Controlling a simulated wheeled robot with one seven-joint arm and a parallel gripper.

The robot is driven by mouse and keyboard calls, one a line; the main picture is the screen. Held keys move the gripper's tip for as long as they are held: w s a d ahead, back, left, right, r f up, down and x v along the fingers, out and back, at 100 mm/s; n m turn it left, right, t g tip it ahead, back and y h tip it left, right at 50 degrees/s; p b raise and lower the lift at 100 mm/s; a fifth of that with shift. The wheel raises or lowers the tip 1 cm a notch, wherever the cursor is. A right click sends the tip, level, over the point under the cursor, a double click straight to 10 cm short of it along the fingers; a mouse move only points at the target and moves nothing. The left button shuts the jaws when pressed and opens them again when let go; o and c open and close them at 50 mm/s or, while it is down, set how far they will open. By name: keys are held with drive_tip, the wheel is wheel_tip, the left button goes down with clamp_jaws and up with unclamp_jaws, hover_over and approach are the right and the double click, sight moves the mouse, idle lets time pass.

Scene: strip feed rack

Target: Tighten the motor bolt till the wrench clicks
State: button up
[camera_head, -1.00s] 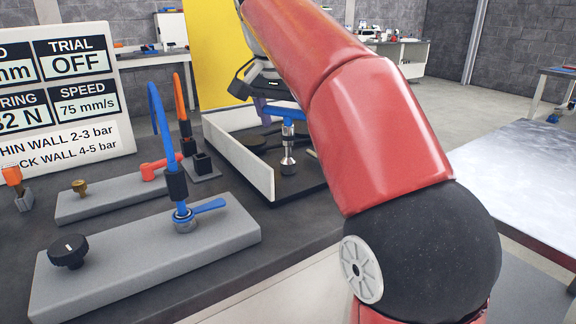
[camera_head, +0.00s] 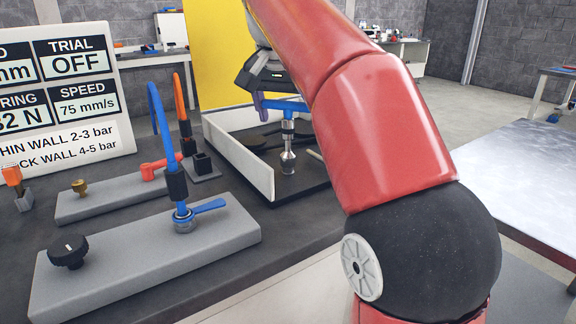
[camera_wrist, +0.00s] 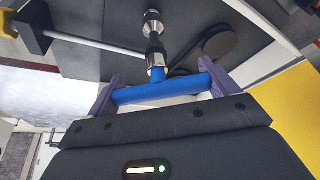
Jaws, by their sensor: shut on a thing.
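The wrench (camera_head: 288,136) has a blue cross handle, a black-and-metal shaft and a metal socket. It stands about upright over the dark tray area in the head view. My gripper (camera_head: 262,98) is shut on its blue handle. In the wrist view, the purple fingers of my gripper (camera_wrist: 162,74) sit at both ends of the blue handle (camera_wrist: 158,91), with the shaft pointing away. The motor bolt cannot be made out. Whether the socket sits on a bolt cannot be told.
A white-walled tray (camera_head: 238,163) holds dark round parts and a pale rod. On its left are a grey fixture plate (camera_head: 120,262) with a black knob and blue lever, a second plate with a red lever, and a sign (camera_head: 75,95). My red arm blocks the right side.

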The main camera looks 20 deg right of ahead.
drive_tip(key=shift+r, duration=1.85)
